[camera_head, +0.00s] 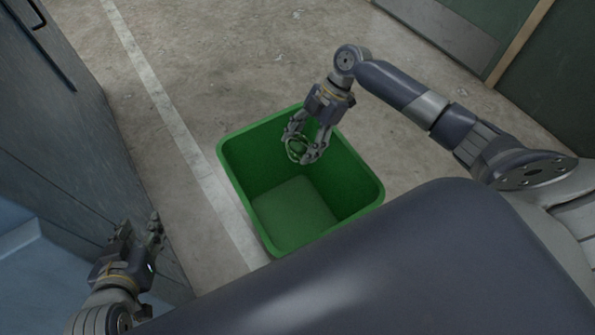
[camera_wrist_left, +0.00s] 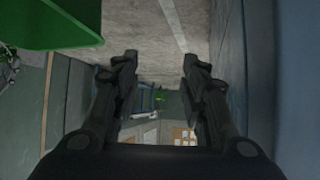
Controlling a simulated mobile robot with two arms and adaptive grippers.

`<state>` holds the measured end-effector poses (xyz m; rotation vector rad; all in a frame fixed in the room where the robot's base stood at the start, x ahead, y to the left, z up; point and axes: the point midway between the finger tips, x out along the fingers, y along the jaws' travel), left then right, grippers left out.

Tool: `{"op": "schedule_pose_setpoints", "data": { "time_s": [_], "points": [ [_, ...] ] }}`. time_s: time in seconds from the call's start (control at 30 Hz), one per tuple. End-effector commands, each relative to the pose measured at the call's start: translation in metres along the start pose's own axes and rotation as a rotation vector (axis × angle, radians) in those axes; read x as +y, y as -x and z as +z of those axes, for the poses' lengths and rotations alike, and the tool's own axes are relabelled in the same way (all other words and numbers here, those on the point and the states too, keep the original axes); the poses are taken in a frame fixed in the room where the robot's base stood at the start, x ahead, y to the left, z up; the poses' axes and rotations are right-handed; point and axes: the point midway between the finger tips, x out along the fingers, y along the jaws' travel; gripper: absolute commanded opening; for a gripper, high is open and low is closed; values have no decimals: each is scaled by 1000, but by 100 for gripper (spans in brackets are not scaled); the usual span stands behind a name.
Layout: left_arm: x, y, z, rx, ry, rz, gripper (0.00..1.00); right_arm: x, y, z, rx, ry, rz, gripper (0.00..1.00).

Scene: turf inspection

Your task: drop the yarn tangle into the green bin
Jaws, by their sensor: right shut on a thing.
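The green bin (camera_head: 233,185) stands on the concrete floor in the middle of the head view, and its inside looks empty. My right gripper (camera_head: 302,153) is over the bin's opening, near its far side. It is shut on the yarn tangle (camera_head: 297,147), a small green bundle between its fingers. My left gripper (camera_head: 139,226) is at the lower left, apart from the bin, open and empty. Its spread fingers also show in the left wrist view (camera_wrist_left: 158,62). Part of the green bin (camera_wrist_left: 50,25) shows at that view's upper left.
A grey-blue cabinet (camera_head: 60,130) stands along the left side, close to my left gripper. A pale painted line (camera_head: 165,105) runs along the floor left of the bin. A dark green door or panel (camera_head: 550,85) is at the upper right. The floor behind the bin is clear.

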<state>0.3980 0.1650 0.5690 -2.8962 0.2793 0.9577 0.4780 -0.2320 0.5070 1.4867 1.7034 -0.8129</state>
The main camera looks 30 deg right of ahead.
Motion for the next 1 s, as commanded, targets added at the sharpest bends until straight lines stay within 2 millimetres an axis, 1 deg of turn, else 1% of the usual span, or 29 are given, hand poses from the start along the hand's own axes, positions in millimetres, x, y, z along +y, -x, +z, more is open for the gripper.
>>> {"op": "schedule_pose_setpoints", "data": {
  "time_s": [0.2,0.4,0.6,0.83,0.87,0.9,0.97,1.0],
  "points": [
    [4,-4,-30,146,-1,10,40,0,-3,7,-1,2,0,38],
    [7,-3,-50,240,-1,15,40,-1,-4,10,-1,3,-1,38],
    [8,-2,-59,277,-1,17,40,-1,-3,11,-1,3,-1,38],
    [8,-2,-59,279,-1,17,40,-1,-3,11,-1,3,-2,38],
    [8,-2,-59,279,-1,17,40,-1,-3,11,-1,3,-2,60],
    [8,-2,-59,279,-1,17,40,-1,-3,11,-1,3,-1,69],
    [8,-2,-59,278,-1,17,40,-1,-3,11,-1,3,-2,81],
    [8,-2,-59,278,-1,17,40,-1,-4,11,-1,3,-2,81]
  ]
}}
